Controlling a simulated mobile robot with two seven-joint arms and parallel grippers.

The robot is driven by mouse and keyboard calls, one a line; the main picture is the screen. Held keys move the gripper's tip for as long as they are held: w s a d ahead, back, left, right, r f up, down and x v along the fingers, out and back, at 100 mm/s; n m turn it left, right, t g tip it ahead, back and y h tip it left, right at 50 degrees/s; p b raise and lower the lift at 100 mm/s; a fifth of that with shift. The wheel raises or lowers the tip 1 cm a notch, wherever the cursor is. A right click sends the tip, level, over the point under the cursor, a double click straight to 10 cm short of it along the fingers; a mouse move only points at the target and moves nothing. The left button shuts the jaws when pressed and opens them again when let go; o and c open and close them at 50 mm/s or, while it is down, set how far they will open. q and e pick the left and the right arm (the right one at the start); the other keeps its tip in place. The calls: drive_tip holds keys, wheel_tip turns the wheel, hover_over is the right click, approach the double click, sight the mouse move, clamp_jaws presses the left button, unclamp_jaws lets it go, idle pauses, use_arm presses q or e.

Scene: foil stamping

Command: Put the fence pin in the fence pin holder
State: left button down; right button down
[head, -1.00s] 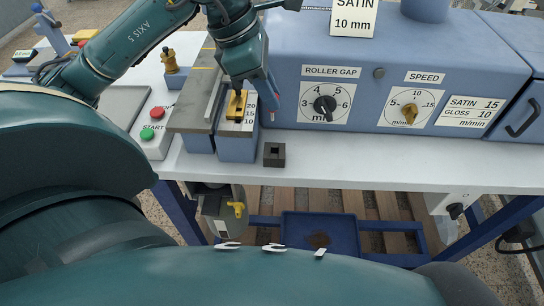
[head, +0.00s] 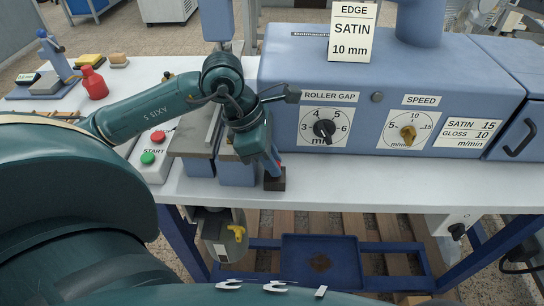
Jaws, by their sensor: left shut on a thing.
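The fence pin holder, a small dark square block (head: 275,183), stands on the white bench top in front of the blue machine. My left gripper (head: 272,168) reaches down from the left arm to just above this block. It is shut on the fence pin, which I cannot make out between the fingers. The top of the holder is covered by the fingers, so I cannot tell whether the pin is inside it. My right gripper is not in view.
The blue machine (head: 445,82) with its roller gap and speed dials stands behind the gripper. A start/stop button box (head: 148,165) and a grey-topped fence block (head: 193,143) are to the left. The white bench top (head: 380,180) is clear to the right.

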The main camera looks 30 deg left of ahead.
use_arm(q)
drive_tip(key=shift+f, duration=0.1)
drive_tip(key=shift+f+b, duration=0.2)
drive_tip(key=shift+b, duration=0.15)
drive_tip(key=c, duration=1.3)
unclamp_jaws()
drive_tip(key=shift+r, duration=0.15)
drive_tip(key=shift+r+p, duration=0.2)
drive_tip(key=shift+p, duration=0.15)
drive_tip(key=v, duration=1.1)
drive_tip(key=shift+a+r+b, duration=0.1)
drive_tip(key=shift+r+b, duration=0.05)
drive_tip(key=shift+b, duration=0.15)
drive_tip(key=shift+s+a+r, duration=0.1)
drive_tip(key=shift+r, duration=0.2)
